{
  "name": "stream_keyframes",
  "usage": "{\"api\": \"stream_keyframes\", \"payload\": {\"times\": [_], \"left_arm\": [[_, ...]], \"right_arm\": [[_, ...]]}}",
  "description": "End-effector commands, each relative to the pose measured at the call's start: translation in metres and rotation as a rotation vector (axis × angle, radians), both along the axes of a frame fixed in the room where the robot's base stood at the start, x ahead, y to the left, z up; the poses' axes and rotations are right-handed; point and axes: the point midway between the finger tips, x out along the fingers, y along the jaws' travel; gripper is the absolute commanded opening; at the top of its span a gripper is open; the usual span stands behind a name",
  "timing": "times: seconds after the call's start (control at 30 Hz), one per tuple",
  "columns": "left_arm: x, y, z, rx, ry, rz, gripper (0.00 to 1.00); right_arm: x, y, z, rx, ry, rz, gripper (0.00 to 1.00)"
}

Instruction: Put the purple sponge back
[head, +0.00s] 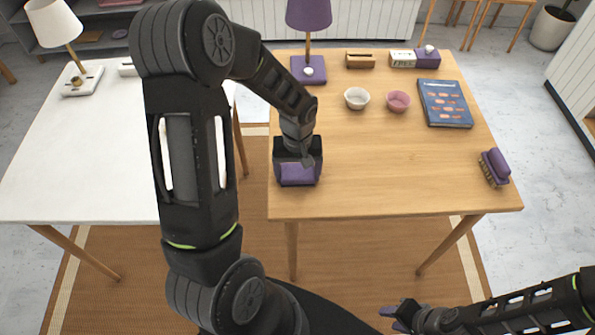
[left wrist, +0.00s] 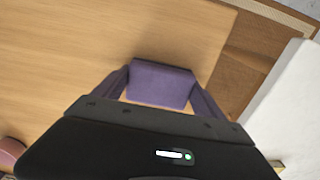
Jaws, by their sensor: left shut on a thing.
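The purple sponge (head: 298,174) is a block near the left front corner of the wooden table (head: 400,185) in the head view. My left gripper (head: 297,172) points down, its two fingers shut on either side of the sponge. In the left wrist view the sponge (left wrist: 160,84) sits between the two fingers, over the wooden tabletop. I cannot tell whether it touches the table. My right gripper (head: 392,318) is at the lower right, in front of the table and away from it. It looks open and empty, with its two fingertips apart.
The table's middle front is clear.

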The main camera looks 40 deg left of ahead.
Motion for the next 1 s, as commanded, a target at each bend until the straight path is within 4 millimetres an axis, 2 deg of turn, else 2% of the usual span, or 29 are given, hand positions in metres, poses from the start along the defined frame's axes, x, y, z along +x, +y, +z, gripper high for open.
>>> {"api": "stream_keyframes", "payload": {"times": [0.03, 0.27, 0.67, 0.87, 1.0], "left_arm": [[0.000, 0.000, -0.002, 0.000, 0.000, 0.000, 0.83], [0.000, 0.000, -0.001, 0.000, 0.000, 0.000, 1.00], [0.001, 0.000, 0.007, 0.000, -0.002, 0.000, 1.00], [0.002, 0.000, 0.039, 0.001, -0.006, -0.001, 1.00], [0.002, 0.000, 0.069, 0.000, -0.007, 0.000, 1.00]], "right_arm": [[0.000, 0.000, -0.002, 0.000, 0.000, 0.000, 0.36], [0.000, 0.000, -0.001, 0.000, 0.000, 0.000, 0.36], [0.000, 0.000, 0.002, 0.000, 0.000, 0.000, 0.36], [0.000, 0.000, -0.001, 0.000, 0.000, 0.000, 0.36], [0.000, 0.000, -0.004, 0.000, 0.000, 0.000, 0.36]]}}
